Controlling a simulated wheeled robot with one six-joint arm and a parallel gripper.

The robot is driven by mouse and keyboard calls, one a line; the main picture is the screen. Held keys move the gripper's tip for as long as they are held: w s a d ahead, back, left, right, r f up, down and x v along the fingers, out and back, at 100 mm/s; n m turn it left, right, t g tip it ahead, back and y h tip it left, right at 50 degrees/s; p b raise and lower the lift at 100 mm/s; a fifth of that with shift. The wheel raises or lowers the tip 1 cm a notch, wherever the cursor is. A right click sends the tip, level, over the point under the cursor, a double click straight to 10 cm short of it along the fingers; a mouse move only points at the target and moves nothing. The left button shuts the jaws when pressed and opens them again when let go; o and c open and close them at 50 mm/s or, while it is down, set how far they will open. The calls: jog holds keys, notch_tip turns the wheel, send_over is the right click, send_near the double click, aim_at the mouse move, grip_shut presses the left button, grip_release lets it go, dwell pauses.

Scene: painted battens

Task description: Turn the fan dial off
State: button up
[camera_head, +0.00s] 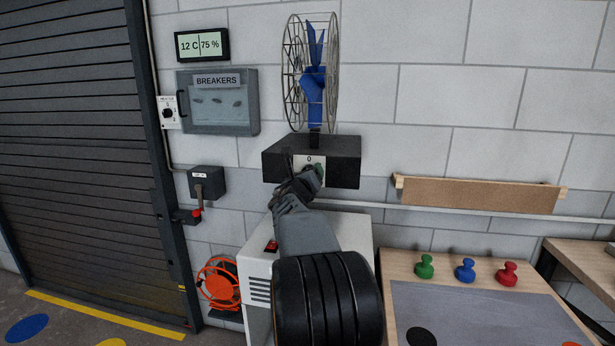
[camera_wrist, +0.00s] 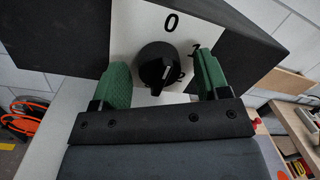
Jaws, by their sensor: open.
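The fan dial (camera_wrist: 156,66) is a round black knob on a white plate (camera_wrist: 142,22) marked 0, 1 and 2. Its pale pointer line is turned to the right, away from the 0, towards the 1 and 2 side; the exact mark is hard to tell. My gripper (camera_wrist: 162,76) is open, with one green finger on each side of the dial and gaps visible between. In the head view my gripper (camera_head: 306,174) is at the front of the black fan box (camera_head: 342,172) and hides most of the dial. The blue fan (camera_head: 313,85) stands on the box.
A white cabinet (camera_head: 258,262) stands below the box. A breaker panel (camera_head: 220,122) and a lever switch box (camera_head: 207,182) are on the wall at left. A wooden ledge (camera_head: 480,194) and a bench with colored knobs (camera_head: 395,268) are at right.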

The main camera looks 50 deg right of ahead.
jog(key=b+v, duration=0.2)
jog(key=v, duration=1.1)
jog(key=shift+s+a, duration=0.25)
jog(key=shift+a, duration=0.1)
